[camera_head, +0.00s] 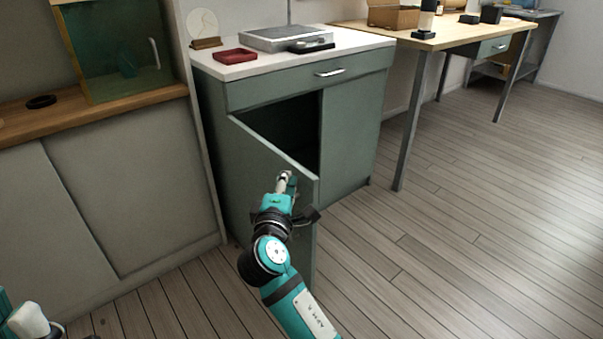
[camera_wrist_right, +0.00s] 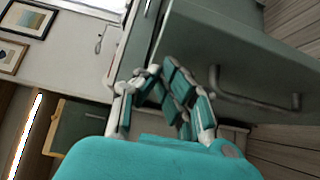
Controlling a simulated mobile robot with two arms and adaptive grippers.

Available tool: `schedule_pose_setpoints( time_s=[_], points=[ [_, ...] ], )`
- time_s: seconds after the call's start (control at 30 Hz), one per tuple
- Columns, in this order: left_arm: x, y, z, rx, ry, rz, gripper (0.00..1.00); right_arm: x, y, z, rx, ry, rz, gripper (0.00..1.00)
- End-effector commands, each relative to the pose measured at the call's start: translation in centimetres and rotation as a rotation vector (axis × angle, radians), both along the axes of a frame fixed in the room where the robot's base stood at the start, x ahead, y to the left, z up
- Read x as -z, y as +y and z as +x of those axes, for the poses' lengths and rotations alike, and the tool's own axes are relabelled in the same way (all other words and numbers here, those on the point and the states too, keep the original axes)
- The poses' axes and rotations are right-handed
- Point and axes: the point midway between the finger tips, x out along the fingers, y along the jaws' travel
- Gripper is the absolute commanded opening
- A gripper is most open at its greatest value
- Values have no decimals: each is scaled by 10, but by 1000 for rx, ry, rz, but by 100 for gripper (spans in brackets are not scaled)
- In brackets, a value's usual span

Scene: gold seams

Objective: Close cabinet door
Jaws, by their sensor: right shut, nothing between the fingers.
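The grey-green cabinet (camera_head: 347,136) has its left door (camera_head: 262,185) swung open toward me, hinged at the left. The dark interior (camera_head: 290,130) shows behind the door's top edge. My right gripper (camera_head: 286,180) is shut and empty at the outer face of the door, close to its top edge near the free end; contact cannot be told. In the right wrist view, the gripper (camera_wrist_right: 168,92) shows beside the door panel (camera_wrist_right: 235,55) and its bar handle (camera_wrist_right: 255,103). A piece of my left gripper (camera_head: 30,322) shows at the lower left corner; its fingers are not clear.
A red tray (camera_head: 235,56) and a grey case (camera_head: 287,38) sit on the white countertop (camera_head: 356,42). A sliding-door cabinet (camera_head: 130,200) stands at the left. A wooden table (camera_head: 448,33) stands at the back right. The wooden floor (camera_head: 480,220) at the right is clear.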

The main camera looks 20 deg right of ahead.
Motion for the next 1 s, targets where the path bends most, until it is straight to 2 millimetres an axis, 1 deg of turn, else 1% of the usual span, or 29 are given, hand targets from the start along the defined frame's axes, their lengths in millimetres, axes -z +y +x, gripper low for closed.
schedule_pose_setpoints(
  time_s=[0.13,0.57,0.73,0.87,0.93,1.0],
  points=[
    [2,0,0,-1,2,1,29,0,3,-2,-1,0,1,0],
    [1,0,1,0,3,1,29,-1,2,-2,-1,0,0,0],
    [-4,0,1,0,4,1,29,-2,-4,-1,-14,0,-1,0],
    [-12,0,1,-1,6,2,29,-3,-13,1,-38,1,-2,0],
    [-12,-4,19,-7,100,33,29,-3,-20,2,-57,1,-3,0],
    [-6,-9,43,-16,234,76,29,-4,-29,5,-79,1,-4,0]
  ],
)
